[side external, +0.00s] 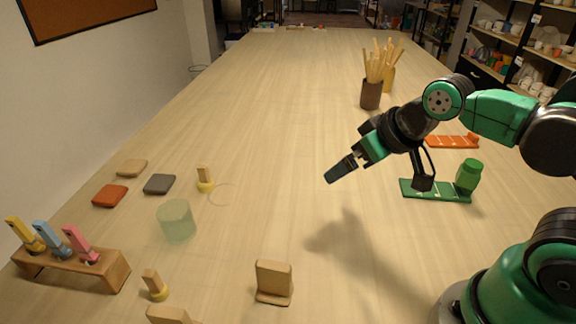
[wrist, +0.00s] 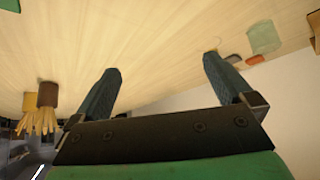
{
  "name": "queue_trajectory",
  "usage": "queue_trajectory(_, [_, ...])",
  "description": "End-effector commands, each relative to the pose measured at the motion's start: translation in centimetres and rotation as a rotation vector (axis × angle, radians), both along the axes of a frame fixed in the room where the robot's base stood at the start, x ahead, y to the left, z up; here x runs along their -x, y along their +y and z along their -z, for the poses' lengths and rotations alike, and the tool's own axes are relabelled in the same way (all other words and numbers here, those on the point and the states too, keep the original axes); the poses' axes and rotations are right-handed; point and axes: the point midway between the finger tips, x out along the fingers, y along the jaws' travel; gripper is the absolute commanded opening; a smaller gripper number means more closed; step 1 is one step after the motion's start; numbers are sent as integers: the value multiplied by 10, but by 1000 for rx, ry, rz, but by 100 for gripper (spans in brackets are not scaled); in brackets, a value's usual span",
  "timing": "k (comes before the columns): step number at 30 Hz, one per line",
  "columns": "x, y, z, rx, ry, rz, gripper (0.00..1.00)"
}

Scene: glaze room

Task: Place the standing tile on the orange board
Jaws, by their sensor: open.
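A tan tile (side external: 274,276) stands upright on a small wooden base at the front centre of the table in the side view. A second tan wooden piece (side external: 168,314) is cut off by the bottom edge, so I cannot tell its full form. The orange board (side external: 452,141) lies flat at the right, partly behind my arm, with pale marks on it. My gripper (side external: 340,170) is high above the middle of the table, empty, apart from both tile and board. In the wrist view my gripper (wrist: 161,63) has its two fingers wide apart with nothing between them.
Brush pots (side external: 371,95) stand behind. Flat tiles (side external: 110,195), a pale green glass (side external: 176,222) and a tool rack (side external: 75,267) are at left. The table's middle is clear.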

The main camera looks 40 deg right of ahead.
Motion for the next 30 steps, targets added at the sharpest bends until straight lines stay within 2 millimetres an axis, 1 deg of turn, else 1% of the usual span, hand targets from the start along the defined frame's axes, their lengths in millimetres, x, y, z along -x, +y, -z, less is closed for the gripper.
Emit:
queue_trajectory(7, [0, 1, 1, -1, 11, -14, 100])
queue_trajectory(11, [-4, 10, 6, 2, 75, -129, 100])
queue_trajectory(14, [-9, 25, 14, -10, 152, -321, 100])
queue_trajectory(17, [-14, 43, 24, -44, 203, -579, 100])
queue_trajectory(18, [-16, 51, 28, -62, 209, -691, 100])
queue_trajectory(20, [-18, 62, 33, -94, 201, -861, 100])
queue_trajectory(21, [-19, 69, 36, -116, 183, -976, 100])
queue_trajectory(23, [-20, 79, 41, -152, 137, -1149, 100])
queue_trajectory(25, [-20, 89, 47, -194, 55, -1350, 100])
queue_trajectory(27, [-19, 97, 53, -233, -54, -1537, 100])
queue_trajectory(30, [-15, 104, 60, -275, -231, -1752, 100])
